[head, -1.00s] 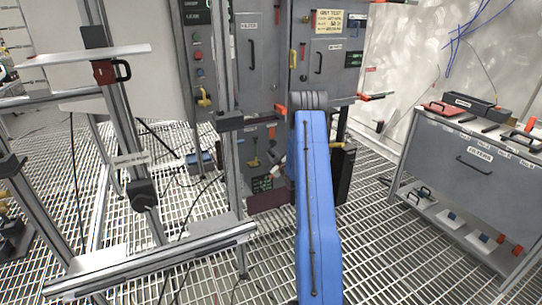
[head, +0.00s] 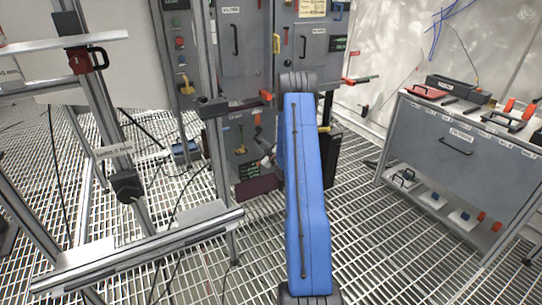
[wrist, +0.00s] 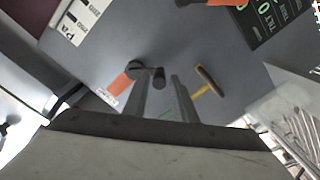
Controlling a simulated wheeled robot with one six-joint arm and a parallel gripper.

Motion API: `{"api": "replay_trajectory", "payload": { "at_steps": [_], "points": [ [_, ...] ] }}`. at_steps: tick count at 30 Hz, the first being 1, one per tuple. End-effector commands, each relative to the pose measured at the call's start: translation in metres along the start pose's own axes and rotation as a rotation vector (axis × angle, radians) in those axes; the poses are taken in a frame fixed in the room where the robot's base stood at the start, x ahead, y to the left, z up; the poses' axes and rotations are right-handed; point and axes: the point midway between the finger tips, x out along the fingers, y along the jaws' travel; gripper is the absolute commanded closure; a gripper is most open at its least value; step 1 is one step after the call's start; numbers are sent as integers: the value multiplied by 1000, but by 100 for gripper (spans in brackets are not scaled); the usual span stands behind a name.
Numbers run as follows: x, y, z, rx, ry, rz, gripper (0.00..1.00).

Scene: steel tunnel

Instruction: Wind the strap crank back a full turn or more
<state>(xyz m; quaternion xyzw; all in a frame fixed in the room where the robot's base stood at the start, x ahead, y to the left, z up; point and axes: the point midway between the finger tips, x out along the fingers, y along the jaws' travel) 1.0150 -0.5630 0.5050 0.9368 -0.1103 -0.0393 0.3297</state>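My gripper (wrist: 160,92) points at a grey panel (wrist: 190,40) in the wrist view, its two fingers apart. A black crank-like part (wrist: 136,66) with a short round grip shows at the fingertips, beside an orange strip (wrist: 118,86). It looks like the strap crank, but I cannot read a label that confirms this. The grip appears in line with the gap between the fingers; I cannot tell whether they touch it. In the head view my blue arm hides most of the gripper and this part.
A yellow T-shaped handle (wrist: 207,80) sits right of the fingers, with a dark green display (wrist: 270,20) above. A metal frame with a red, black-handled clamp (head: 82,60) stands left. A grey workbench (head: 450,140) stands right. Grating between is open.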

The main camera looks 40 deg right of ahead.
Motion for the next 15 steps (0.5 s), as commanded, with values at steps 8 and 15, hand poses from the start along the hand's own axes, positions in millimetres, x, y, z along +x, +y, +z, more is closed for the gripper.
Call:
{"api": "replay_trajectory", "payload": {
  "at_steps": [8, 15],
  "points": [
    [-58, 1, 1, 1, -4, 1, 75],
    [-103, 0, 1, 2, -4, 1, 75]
  ]
}}
